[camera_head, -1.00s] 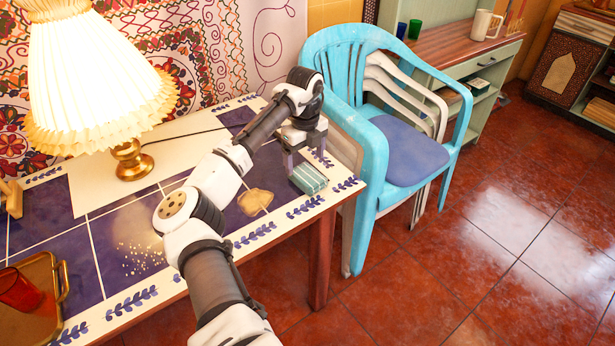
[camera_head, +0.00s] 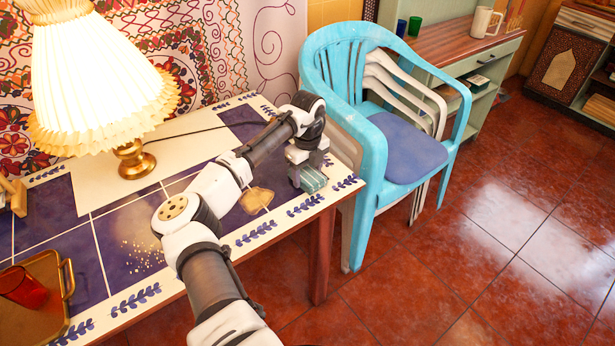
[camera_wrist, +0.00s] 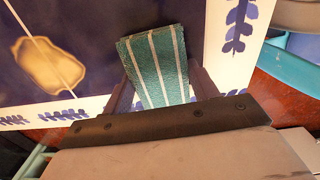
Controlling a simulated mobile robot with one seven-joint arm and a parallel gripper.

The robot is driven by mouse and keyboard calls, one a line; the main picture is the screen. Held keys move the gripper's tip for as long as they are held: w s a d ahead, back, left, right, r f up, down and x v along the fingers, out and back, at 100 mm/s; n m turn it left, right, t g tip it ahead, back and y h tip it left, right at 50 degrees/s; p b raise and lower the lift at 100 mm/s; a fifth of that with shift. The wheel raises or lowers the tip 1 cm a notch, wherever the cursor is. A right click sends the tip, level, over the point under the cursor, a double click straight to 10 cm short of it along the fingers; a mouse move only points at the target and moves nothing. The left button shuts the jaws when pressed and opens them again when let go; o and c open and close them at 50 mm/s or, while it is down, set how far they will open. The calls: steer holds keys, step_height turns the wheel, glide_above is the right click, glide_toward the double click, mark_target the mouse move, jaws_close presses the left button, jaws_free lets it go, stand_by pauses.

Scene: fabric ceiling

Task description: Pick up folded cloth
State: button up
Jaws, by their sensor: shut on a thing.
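The folded cloth (camera_head: 313,180) is teal with pale stripes and lies near the right front corner of the tiled table. In the wrist view the cloth (camera_wrist: 156,62) sits between the two fingers. My gripper (camera_head: 307,176) points down over it and is shut on it, with one finger at each side. It also shows in the wrist view (camera_wrist: 160,88). The cloth's lower end is hidden by the gripper body. I cannot tell whether the cloth is clear of the table top.
A tan stain-like patch (camera_head: 256,200) is left of the cloth. A lit lamp (camera_head: 134,160) stands at the back left, a tray (camera_head: 62,318) with a red cup (camera_head: 22,287) at the front left. A blue chair (camera_head: 372,190) stands close to the table's right edge.

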mark_target(307, 173)
steer(key=shift+r, duration=0.15)
steer(key=shift+c, duration=0.3)
step_height(307, 173, up, 20)
steer(key=b, duration=0.2)
